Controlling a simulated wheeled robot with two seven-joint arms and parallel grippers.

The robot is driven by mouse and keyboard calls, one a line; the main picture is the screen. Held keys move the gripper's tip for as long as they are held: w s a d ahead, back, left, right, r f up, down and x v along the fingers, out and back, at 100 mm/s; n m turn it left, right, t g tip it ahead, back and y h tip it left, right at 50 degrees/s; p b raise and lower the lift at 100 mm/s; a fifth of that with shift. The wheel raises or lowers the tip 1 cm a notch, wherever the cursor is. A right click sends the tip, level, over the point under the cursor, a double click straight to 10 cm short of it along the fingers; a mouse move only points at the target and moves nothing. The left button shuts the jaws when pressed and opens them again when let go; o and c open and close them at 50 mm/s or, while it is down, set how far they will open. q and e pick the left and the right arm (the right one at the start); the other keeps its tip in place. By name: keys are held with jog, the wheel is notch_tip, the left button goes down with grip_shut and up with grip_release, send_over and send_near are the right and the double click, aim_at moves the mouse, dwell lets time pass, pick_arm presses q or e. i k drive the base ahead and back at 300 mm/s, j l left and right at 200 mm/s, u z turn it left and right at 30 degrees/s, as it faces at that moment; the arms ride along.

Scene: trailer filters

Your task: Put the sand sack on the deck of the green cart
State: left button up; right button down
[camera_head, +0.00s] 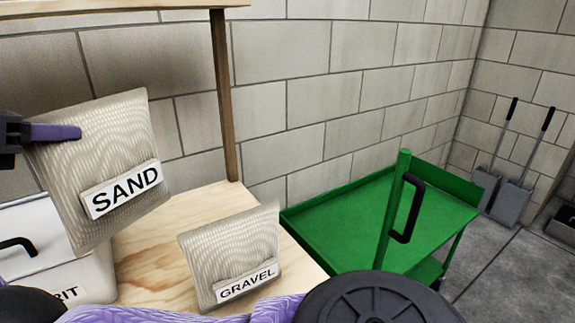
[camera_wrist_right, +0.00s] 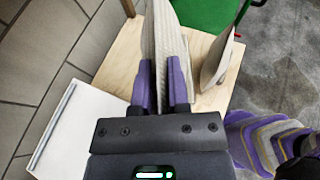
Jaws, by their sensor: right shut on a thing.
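The sand sack (camera_head: 110,150), a beige woven bag with a white SAND label, is held up at the left of the head view, tilted, above the table's left part. My right gripper (camera_head: 58,132) is shut on its upper edge. In the right wrist view, the purple fingers (camera_wrist_right: 160,82) pinch the sack (camera_wrist_right: 165,35) from both sides. The green cart (camera_head: 340,220) stands right of the table, its deck bare where visible and its upright handle nearest me. Its green also shows at the top of the wrist view (camera_wrist_right: 210,12). My left gripper is not in view.
A gravel sack (camera_head: 235,250) stands on the wooden table (camera_head: 150,235), between the sand sack and the cart. A white container (camera_head: 35,235) with a black handle is at the left. A wooden post (camera_head: 224,100) rises behind. Grey shovels (camera_head: 510,195) lean by the far wall.

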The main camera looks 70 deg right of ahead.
aim_at(404, 200)
jog(key=k+l+u, duration=0.25)
jog(key=u, duration=0.2)
jog(key=k+l+u, duration=0.1)
jog(key=k+u, duration=0.65)
jog(key=u, duration=0.2)
jog(key=k+u, duration=0.3)
jog(key=k, duration=0.45)
jog(key=k+j+u, duration=0.1)
jog(key=k+u, duration=0.25)
jog(key=k, duration=0.4)
jog(key=k+l, duration=0.15)
jog(key=k, duration=0.7)
jog(key=k+z, duration=0.1)
jog(key=z, duration=0.35)
jog(key=k+l+z, duration=0.1)
jog(key=z, duration=0.35)
jog(key=l+z, duration=0.15)
jog(key=z, duration=0.25)
jog(key=k+l+z, duration=0.1)
jog(key=z, duration=0.35)
jog(key=l, duration=0.05)
